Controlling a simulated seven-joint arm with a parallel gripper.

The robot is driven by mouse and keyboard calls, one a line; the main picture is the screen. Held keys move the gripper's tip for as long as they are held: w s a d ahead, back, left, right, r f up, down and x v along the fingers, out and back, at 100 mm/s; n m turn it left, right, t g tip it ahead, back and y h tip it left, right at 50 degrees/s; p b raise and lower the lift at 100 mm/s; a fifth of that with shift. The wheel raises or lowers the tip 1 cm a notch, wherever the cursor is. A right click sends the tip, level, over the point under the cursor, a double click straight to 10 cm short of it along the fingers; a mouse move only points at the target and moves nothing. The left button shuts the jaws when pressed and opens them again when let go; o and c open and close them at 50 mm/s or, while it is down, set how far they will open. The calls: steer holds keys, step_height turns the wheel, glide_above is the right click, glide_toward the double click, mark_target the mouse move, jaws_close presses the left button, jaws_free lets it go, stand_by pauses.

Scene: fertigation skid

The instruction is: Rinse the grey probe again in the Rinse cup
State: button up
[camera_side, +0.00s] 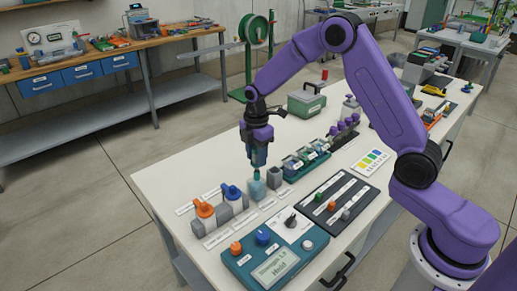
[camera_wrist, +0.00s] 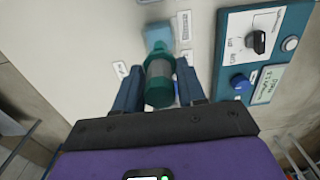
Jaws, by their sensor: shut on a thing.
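My gripper (camera_side: 257,162) is shut on a probe (camera_wrist: 159,82), which has a teal body with a grey band. In the wrist view, the probe lies between the two fingers. It points down at a pale blue, see-through cup (camera_side: 257,190), which I take to be the Rinse cup and which also shows in the wrist view (camera_wrist: 158,34). The probe's teal lower end (camera_side: 256,175) is right at the cup's top. I cannot tell whether its tip is inside the cup. The label by the cup is too small to read.
A grey block (camera_side: 274,178) stands close right of the cup. Orange (camera_side: 204,208) and blue (camera_side: 230,191) valves stand to its left. A rack with purple-topped items (camera_side: 344,137) stands behind.

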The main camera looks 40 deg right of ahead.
mark_target(256, 166)
steer(key=shift+f, duration=3.05)
steer(key=shift+r, duration=0.1)
steer(key=shift+r, duration=0.7)
steer(key=shift+f, duration=0.1)
steer(key=shift+f, duration=0.7)
steer(key=shift+r, duration=0.1)
steer(key=shift+r, duration=0.7)
steer(key=shift+f, duration=0.1)
